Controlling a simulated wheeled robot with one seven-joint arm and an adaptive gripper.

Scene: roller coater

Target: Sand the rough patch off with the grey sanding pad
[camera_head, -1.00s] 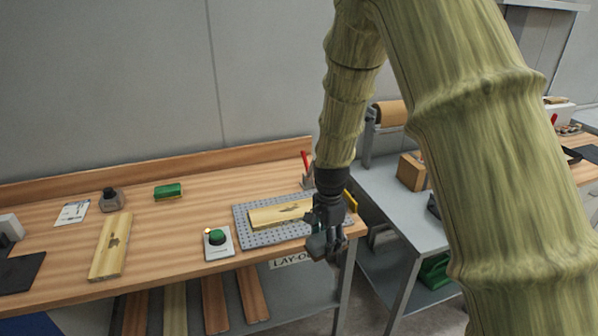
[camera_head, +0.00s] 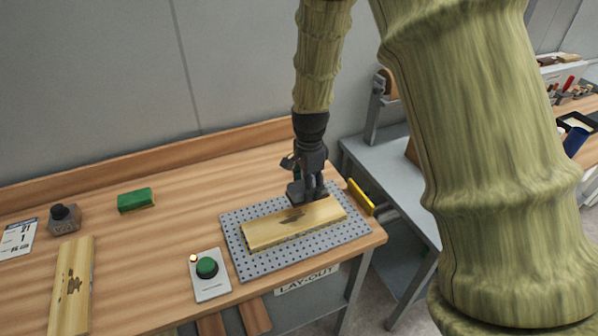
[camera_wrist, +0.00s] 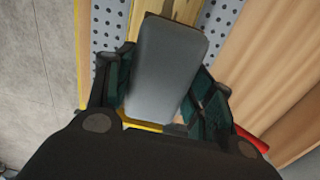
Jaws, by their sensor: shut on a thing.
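A pale wooden board (camera_head: 262,232) lies on a grey perforated plate (camera_head: 262,262). My gripper (camera_head: 308,194) is at the board's far long edge, right of the patch, pointing down. In the wrist view, my gripper (camera_wrist: 166,100) is shut on the grey sanding pad (camera_wrist: 167,65), and the pad covers part of the board (camera_wrist: 182,10). The pad also shows beneath the fingers in the head view (camera_head: 296,194). I cannot tell whether it touches the board.
A second board with dark marks (camera_head: 72,285) lies at the left. A green block (camera_head: 136,199), a grey block with a dark knob (camera_head: 65,222) and a green button box (camera_head: 208,275) stand on the bench. A yellow piece (camera_head: 361,197) is at the right edge. A red thing (camera_wrist: 252,138) shows beside my fingers.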

